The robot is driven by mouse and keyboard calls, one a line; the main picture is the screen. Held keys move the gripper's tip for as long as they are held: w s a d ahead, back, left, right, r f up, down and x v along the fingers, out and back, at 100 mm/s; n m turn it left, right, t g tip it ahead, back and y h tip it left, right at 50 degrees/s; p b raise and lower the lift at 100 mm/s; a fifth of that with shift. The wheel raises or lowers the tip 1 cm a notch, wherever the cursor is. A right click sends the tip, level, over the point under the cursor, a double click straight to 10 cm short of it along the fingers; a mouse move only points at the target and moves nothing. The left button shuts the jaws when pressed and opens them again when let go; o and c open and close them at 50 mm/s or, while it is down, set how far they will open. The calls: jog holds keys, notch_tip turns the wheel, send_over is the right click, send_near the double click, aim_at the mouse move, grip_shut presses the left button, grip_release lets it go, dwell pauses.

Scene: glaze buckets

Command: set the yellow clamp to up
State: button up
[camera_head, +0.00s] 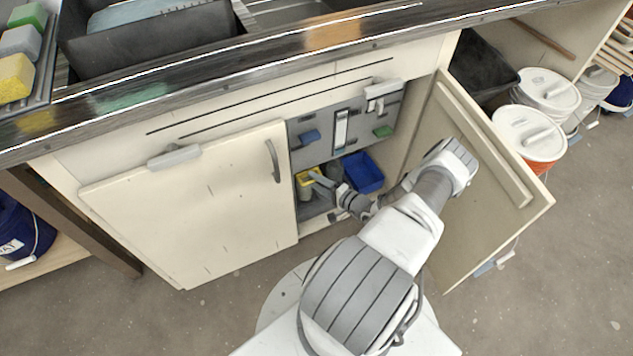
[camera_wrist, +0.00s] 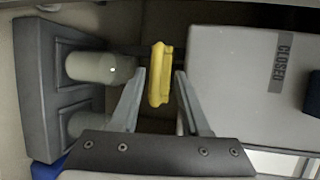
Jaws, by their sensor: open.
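The yellow clamp (camera_head: 303,178) is low inside the open cabinet, partly hidden by my gripper (camera_head: 317,175). In the wrist view the yellow clamp (camera_wrist: 160,73) is a short bar that runs the same way as the lettering on the grey panel. My gripper (camera_wrist: 160,78) is open, with one finger on each side of the clamp and a visible gap to both. I cannot tell how deep the bar lies between the fingertips.
A grey panel (camera_wrist: 230,85) marked CLOSED is right of the clamp in the wrist view; grey cylinders (camera_wrist: 100,67) are left. A blue bin (camera_head: 362,172) stands right of my gripper. The open door (camera_head: 480,185) is right of my arm, the shut door (camera_head: 200,210) left.

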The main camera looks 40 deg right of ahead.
jog(key=p+v, duration=0.3)
jog(key=v, duration=1.4)
jog(key=shift+s+p, duration=0.2)
jog(key=shift+p, duration=0.2)
jog(key=shift+d, duration=0.1)
